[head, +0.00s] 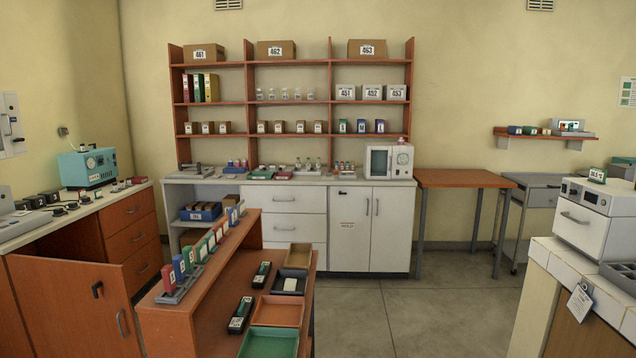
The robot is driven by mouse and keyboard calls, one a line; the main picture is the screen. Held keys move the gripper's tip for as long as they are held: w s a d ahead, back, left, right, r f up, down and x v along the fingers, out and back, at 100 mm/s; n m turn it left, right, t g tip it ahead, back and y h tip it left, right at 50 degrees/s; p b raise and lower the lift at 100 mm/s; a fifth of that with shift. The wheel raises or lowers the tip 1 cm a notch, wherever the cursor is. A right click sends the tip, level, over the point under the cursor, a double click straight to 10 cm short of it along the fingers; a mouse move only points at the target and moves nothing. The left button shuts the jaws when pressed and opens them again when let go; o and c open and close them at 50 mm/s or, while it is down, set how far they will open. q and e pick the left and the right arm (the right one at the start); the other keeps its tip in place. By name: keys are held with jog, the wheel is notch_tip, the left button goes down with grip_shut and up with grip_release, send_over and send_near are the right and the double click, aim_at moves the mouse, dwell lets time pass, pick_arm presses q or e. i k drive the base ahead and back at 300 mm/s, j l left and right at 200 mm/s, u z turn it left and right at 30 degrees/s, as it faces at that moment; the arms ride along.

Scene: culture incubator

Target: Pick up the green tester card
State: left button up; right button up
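A row of upright lettered cards in red, blue and green stands in a narrow grey rack (176,294) on top of the orange-brown ledge in the foreground. A green card (202,251) stands near the middle of the row, with a red card (168,279) at the near end and blue ones at both ends. Neighbouring cards overlap, and their lettering is too small to read surely. I cannot tell for sure that this green card is the tester card. Neither of my grippers shows in the head view.
Below the ledge, a lower shelf holds a green tray (270,343), an orange tray (278,311), a dark tray (290,282) and two dark handheld devices. An orange cabinet door (72,308) stands at the left. Floor (420,315) is clear at centre right.

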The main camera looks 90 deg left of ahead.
aim_at(98, 193)
jog(key=i+j+u, duration=0.2)
jog(key=i+u, duration=0.25)
jog(key=i+j+u, duration=0.1)
jog(key=i+u, duration=0.2)
jog(key=u, duration=0.2)
jog(key=i+l+u, duration=0.1)
jog(key=i+u, duration=0.35)
jog(key=i+l+u, duration=0.25)
jog(key=u, duration=0.2)
jog(key=i+j+u, duration=0.25)
jog(key=i+u, duration=0.2)
jog(key=i, duration=0.55)
jog(key=i+l+u, duration=0.1)
jog(key=i+u, duration=0.35)
jog(key=i, duration=0.5)
jog(key=i+u, duration=0.1)
jog(key=i, duration=0.65)
jog(key=i+l+u, duration=0.1)
jog(key=i, duration=0.65)
jog(key=i+l+u, duration=0.1)
jog(key=i, duration=0.6)
